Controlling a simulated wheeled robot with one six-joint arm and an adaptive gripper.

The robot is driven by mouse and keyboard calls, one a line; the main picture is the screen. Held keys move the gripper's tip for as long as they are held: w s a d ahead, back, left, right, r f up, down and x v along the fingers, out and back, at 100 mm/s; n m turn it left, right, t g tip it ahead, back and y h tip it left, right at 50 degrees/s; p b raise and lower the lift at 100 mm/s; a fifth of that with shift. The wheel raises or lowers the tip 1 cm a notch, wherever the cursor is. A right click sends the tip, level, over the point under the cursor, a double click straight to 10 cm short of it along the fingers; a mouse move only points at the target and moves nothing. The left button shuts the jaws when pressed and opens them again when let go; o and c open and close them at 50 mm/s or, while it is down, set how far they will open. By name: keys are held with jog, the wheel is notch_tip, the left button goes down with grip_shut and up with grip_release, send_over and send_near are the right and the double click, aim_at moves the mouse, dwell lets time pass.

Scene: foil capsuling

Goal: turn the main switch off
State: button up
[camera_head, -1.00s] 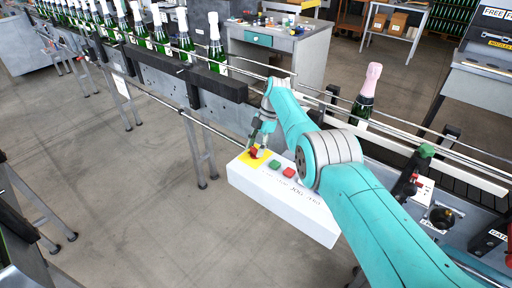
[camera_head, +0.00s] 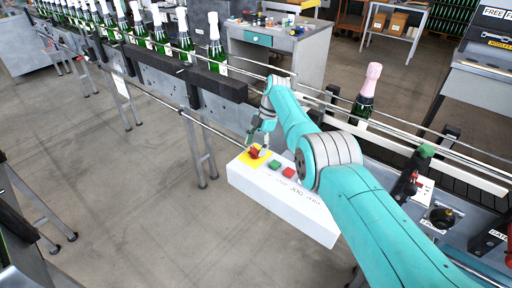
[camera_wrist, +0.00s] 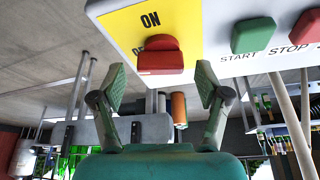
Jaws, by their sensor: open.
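The main switch is a red rotary knob (camera_head: 254,152) on a yellow plate (camera_head: 244,160), at the left end of a white control box (camera_head: 280,197). In the wrist view the red knob (camera_wrist: 160,56) lies crosswise under the word ON, partly covering a second label that begins with "O". I cannot tell for certain which setting it points to. My gripper (camera_head: 256,136) is just above and behind the knob in the head view. In the wrist view my gripper (camera_wrist: 161,84) is open, its fingers apart from the knob with nothing between them.
A green START button (camera_head: 275,164) and a red STOP button (camera_head: 289,172) sit beside the plate. A conveyor rail (camera_head: 220,82) with green bottles runs behind the box. A pink-capped bottle (camera_head: 367,90) stands to the right. The floor left of the box is clear.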

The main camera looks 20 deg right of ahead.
notch_tip(320, 180, up, 9)
jog(key=shift+r, duration=0.2)
dwell(0.3)
jog(key=shift+f, duration=0.1)
jog(key=c, duration=0.6)
jog(key=s+d+m+t+h, duration=0.1)
jog(key=s+m+t, duration=0.15)
jog(key=m, duration=0.65)
jog(key=s+m+t+h, duration=0.1)
jog(key=s+m+t, duration=0.15)
jog(key=m, duration=0.65)
jog(key=shift+c, duration=0.2)
jog(key=shift+t, duration=0.4)
jog(key=x, duration=1)
jog(key=shift+w+d+f, duration=0.25)
jog(key=shift+w+f, duration=0.05)
